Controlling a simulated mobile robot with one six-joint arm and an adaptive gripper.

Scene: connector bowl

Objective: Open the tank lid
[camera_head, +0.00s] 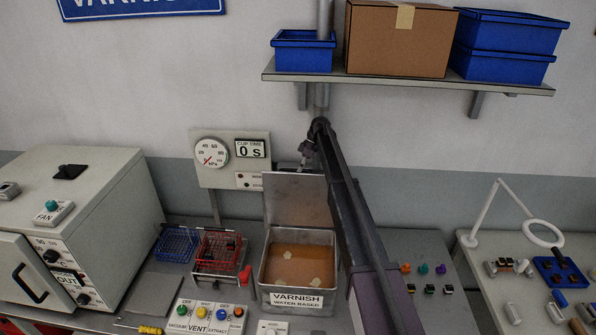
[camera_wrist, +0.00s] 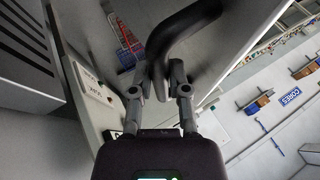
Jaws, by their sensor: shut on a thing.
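The varnish tank (camera_head: 335,262) is a metal box with amber liquid and a few pale pieces showing inside. Its grey lid (camera_head: 297,200) stands up, roughly upright, at the tank's back edge, so the tank is open at the top. My gripper (camera_head: 308,152) is at the lid's upper edge, small and partly hidden by my arm. In the wrist view my gripper (camera_wrist: 158,76) is shut on the dark curved lid handle (camera_wrist: 185,32). The lid's grey face (camera_wrist: 232,35) shows behind the handle.
A gauge panel (camera_head: 230,177) reading 0 s is on the wall close left of the lid. A shelf (camera_head: 400,80) with blue bins and a carton hangs above. Red basket (camera_head: 217,247) and blue basket (camera_head: 177,243) stand left of the tank. A button panel (camera_head: 208,317) is in front.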

